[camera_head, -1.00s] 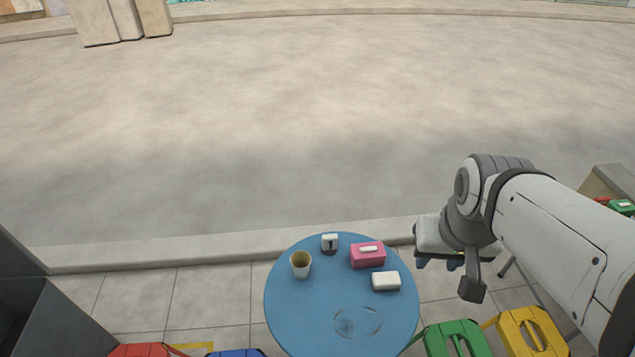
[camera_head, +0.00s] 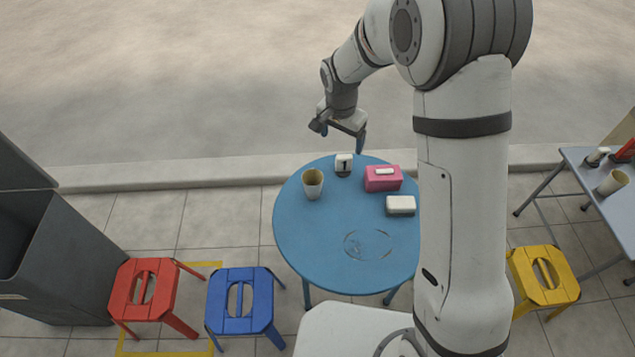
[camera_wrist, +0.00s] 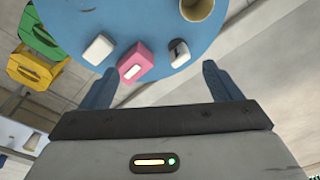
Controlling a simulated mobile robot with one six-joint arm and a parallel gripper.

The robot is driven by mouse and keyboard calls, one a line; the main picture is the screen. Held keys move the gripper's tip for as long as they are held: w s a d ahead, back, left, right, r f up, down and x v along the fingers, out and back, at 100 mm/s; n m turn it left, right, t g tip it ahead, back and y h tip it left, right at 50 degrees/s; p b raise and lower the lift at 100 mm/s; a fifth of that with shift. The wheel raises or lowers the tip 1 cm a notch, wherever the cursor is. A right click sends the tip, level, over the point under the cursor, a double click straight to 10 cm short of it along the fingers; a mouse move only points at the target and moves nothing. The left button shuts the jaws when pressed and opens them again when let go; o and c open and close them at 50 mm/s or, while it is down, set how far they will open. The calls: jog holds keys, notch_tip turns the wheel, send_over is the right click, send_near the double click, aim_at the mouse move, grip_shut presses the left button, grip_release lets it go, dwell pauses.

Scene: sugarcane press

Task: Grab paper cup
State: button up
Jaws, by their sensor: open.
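A paper cup (camera_head: 313,184), pale outside and yellowish inside, stands upright on the left part of the round blue table (camera_head: 330,262). My gripper (camera_head: 340,138) is open and empty, above the table's far edge, beyond and slightly right of the cup. In the wrist view both blue fingers of the gripper (camera_wrist: 159,72) are spread with nothing between them.
A number marker (camera_head: 344,164), pink box (camera_head: 383,179) and white box (camera_head: 401,205) stand right of the cup. Red (camera_head: 143,290), blue (camera_head: 240,301) and yellow (camera_head: 543,276) stools surround the table. Another cup (camera_head: 612,182) stands on a side table at right.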

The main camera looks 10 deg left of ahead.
jog(key=m+b, duration=0.1)
jog(key=b, duration=0.1)
send_near(313, 177)
jog(key=s, duration=0.1)
jog(key=f, duration=0.4)
jog(key=d+f, duration=0.1)
jog(key=f, duration=0.2)
jog(key=shift+r, duration=0.1)
jog(key=shift+c, duration=0.3)
jog(key=c, duration=0.9)
jog(key=shift+r, duration=0.1)
jog(key=shift+c, duration=0.2)
